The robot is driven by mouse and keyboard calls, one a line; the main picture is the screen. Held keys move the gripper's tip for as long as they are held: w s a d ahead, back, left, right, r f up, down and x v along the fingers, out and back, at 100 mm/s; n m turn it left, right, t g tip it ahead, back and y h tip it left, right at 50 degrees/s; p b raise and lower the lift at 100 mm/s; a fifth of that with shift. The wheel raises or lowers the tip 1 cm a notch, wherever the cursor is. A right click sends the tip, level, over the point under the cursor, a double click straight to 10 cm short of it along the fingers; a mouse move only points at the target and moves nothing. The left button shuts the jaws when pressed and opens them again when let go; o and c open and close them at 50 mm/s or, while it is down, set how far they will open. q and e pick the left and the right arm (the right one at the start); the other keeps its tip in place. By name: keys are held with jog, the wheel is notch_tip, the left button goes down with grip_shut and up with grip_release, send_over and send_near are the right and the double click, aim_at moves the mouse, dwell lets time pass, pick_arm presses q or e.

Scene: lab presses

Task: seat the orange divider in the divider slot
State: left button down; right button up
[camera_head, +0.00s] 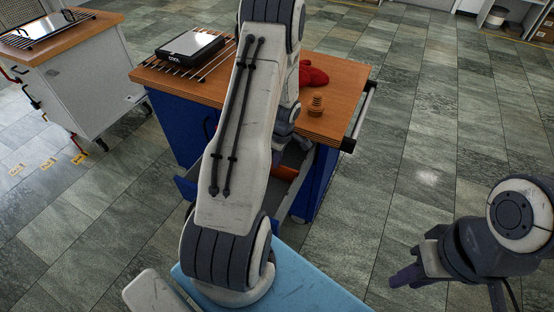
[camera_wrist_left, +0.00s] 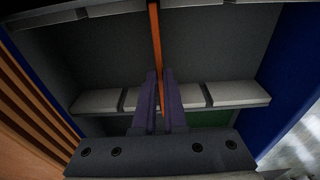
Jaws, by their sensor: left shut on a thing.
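The orange divider (camera_wrist_left: 156,35) is a thin upright panel seen edge-on in the left wrist view. My left gripper (camera_wrist_left: 163,74) is shut on it with two purple fingers, over an open grey drawer. A bit of orange (camera_head: 285,173) shows in that drawer in the head view, below my left arm. The drawer has a near grey ledge (camera_wrist_left: 240,93) with dark slot gaps and a far ledge at the top edge. My fingers cover the ledge's middle, so I cannot tell whether the divider is in a slot. My right gripper (camera_head: 407,275) hangs at the lower right, away from the drawer.
The blue cabinet has a wooden top (camera_head: 345,85) carrying a black scale (camera_head: 190,47) on a wire rack, a red item (camera_head: 313,76) and a brown stacked knob (camera_head: 316,105). Another cart (camera_head: 85,75) stands at the left.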

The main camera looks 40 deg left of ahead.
pick_arm(q)
jog(key=shift+f, duration=0.15)
jog(key=c, duration=1)
grip_release()
jog(key=shift+r, duration=0.25)
jog(key=r, duration=0.4)
jog(key=d+r, duration=0.1)
jog(key=r, duration=0.7)
jog(key=shift+w+d, duration=0.1)
jog(key=shift+d, duration=0.1)
